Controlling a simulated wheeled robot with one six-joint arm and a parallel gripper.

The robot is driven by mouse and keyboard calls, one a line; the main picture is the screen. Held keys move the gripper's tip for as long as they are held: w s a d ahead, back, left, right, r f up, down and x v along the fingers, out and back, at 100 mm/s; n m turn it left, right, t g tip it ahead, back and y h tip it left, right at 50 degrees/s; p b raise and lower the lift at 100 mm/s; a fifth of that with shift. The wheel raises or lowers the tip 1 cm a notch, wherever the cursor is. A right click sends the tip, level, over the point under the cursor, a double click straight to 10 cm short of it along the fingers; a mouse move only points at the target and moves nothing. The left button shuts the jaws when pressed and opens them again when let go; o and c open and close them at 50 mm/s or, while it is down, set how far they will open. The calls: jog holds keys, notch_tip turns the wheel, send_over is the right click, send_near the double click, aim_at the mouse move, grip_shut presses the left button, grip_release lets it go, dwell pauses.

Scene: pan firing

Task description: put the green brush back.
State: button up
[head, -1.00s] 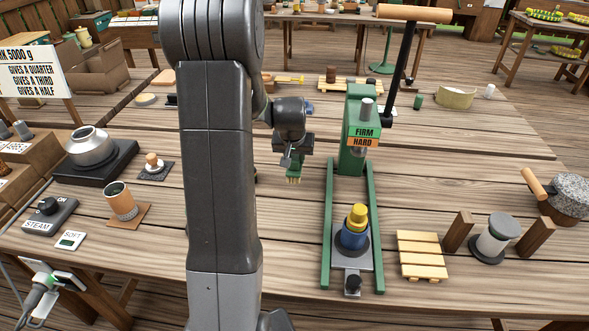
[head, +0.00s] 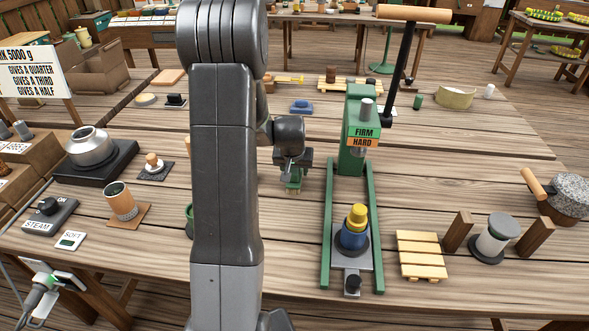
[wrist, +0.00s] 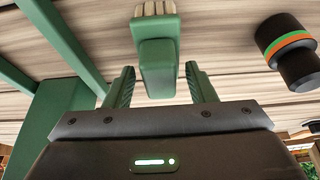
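The green brush (wrist: 156,66) sits between the two fingers of my gripper (wrist: 160,84) in the wrist view. Its tan bristles point to the top of that view, away from the gripper's body. Whether the bristles touch the table cannot be told. My arm covers part of the table left of the gripper, and no marked place for the brush can be made out.
The green press (head: 361,130) with its long lever stands close on the right, a blue and yellow piece (head: 355,230) on its base. A slatted wooden rack (head: 421,254) lies further right. A dark cylinder with orange and green bands (wrist: 288,50) is near the gripper.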

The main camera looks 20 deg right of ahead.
jog(key=shift+r, duration=0.1)
jog(key=shift+r, duration=0.2)
jog(key=v, duration=1.1)
jog(key=shift+s+r, duration=0.2)
jog(key=shift+r, duration=0.1)
jog(key=shift+a, duration=0.1)
jog(key=x, duration=1.2)
jog(key=shift+f, duration=0.25)
jog(key=shift+r, duration=0.25)
jog(key=shift+f, duration=0.1)
